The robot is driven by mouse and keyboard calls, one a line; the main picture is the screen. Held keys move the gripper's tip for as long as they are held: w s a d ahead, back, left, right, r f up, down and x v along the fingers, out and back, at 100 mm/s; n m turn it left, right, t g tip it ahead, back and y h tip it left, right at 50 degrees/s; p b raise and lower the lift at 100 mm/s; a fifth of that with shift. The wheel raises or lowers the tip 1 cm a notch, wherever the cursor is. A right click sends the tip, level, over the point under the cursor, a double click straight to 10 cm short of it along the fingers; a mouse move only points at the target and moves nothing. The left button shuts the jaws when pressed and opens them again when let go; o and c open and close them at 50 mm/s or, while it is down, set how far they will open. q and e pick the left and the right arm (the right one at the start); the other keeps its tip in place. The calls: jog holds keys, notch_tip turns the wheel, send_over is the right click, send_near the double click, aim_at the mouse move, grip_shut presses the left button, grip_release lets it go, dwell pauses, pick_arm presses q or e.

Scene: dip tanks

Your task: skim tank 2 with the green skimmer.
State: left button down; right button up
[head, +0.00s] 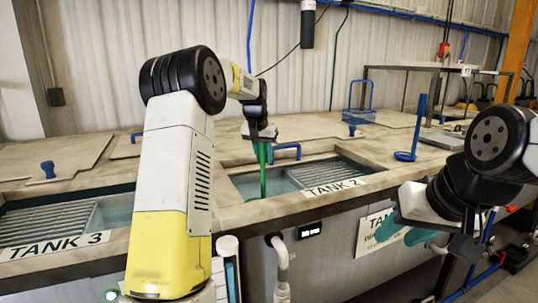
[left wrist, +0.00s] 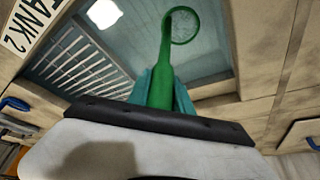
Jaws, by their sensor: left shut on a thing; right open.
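The green skimmer (head: 263,176) hangs down from my left gripper (head: 262,145) into the open tank 2 (head: 255,187). In the left wrist view the left gripper (left wrist: 163,88) is shut on the handle of the green skimmer (left wrist: 160,70). The skimmer's round hoop (left wrist: 182,25) is over or in the pale water of tank 2; I cannot tell how deep. The tank 2 sign (head: 335,187) is on the near rim. My right gripper (head: 392,230) is open and empty at the lower right, in front of the tank bench.
Tank 3 (head: 110,212) stands open at the left with a slatted rack. A blue ladle-like tool (head: 406,155) stands on the bench right of tank 2. A blue wire basket (head: 360,115) is behind. Lids with blue handles (head: 47,169) lie on the bench top.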

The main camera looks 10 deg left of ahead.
pick_arm(q)
jog(key=shift+w+d, duration=3.2)
jog(key=shift+d, duration=2)
jog(key=shift+s+a, duration=1.5)
jog(key=shift+s, duration=0.8)
jog(key=shift+s+a, duration=1.45)
jog(key=shift+s, duration=0.85)
jog(key=shift+s+a, duration=1.5)
jog(key=shift+s, duration=0.8)
notch_tip(320, 180, up, 15)
